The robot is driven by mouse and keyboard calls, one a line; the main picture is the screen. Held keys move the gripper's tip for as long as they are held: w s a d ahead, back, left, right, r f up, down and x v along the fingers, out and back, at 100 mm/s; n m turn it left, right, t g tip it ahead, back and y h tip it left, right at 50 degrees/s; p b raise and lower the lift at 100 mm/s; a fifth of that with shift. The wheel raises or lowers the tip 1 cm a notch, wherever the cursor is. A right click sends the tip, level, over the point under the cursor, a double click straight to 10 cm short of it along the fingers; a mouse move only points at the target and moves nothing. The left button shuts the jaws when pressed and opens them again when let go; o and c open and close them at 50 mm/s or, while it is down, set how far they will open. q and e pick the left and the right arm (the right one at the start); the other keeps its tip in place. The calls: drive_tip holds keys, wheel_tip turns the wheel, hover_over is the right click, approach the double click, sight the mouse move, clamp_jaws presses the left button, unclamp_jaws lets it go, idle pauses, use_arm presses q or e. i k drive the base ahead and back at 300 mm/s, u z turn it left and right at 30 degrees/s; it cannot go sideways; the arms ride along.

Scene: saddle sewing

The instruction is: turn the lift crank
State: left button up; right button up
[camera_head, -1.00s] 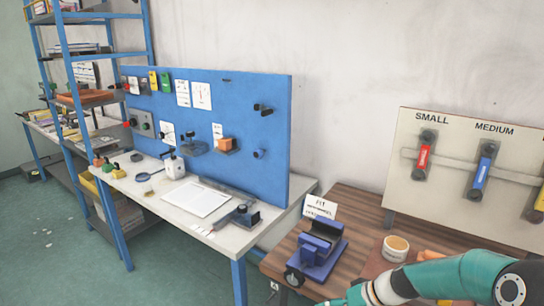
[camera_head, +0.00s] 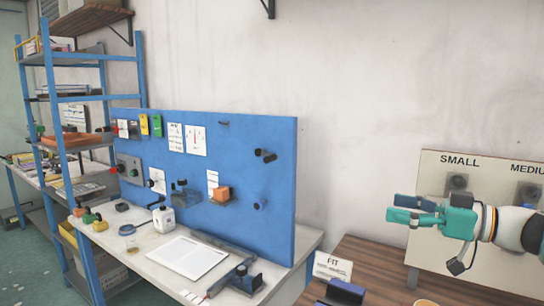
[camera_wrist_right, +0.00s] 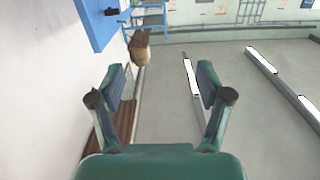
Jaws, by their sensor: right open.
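I cannot make out a lift crank for certain in these views. The blue fixture (camera_head: 343,292) beside the FIT card (camera_head: 333,267) is cut off by the bottom edge of the head view, so most of it is hidden. My right gripper (camera_head: 393,207) is raised in front of the wall and the sizing board, above the wooden table. In the right wrist view its two fingers (camera_wrist_right: 160,80) stand wide apart with nothing between them. My left gripper is not in view.
The sizing board (camera_head: 431,170) is partly covered by my right arm. A blue tool panel (camera_head: 250,225) stands on a white bench (camera_head: 130,244) to the left. A blue shelf rack (camera_head: 65,99) is further left. The wall space between panel and board is clear.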

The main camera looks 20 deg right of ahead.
sight(270, 158)
drive_tip(key=i, duration=1.25)
drive_tip(key=u, duration=0.35)
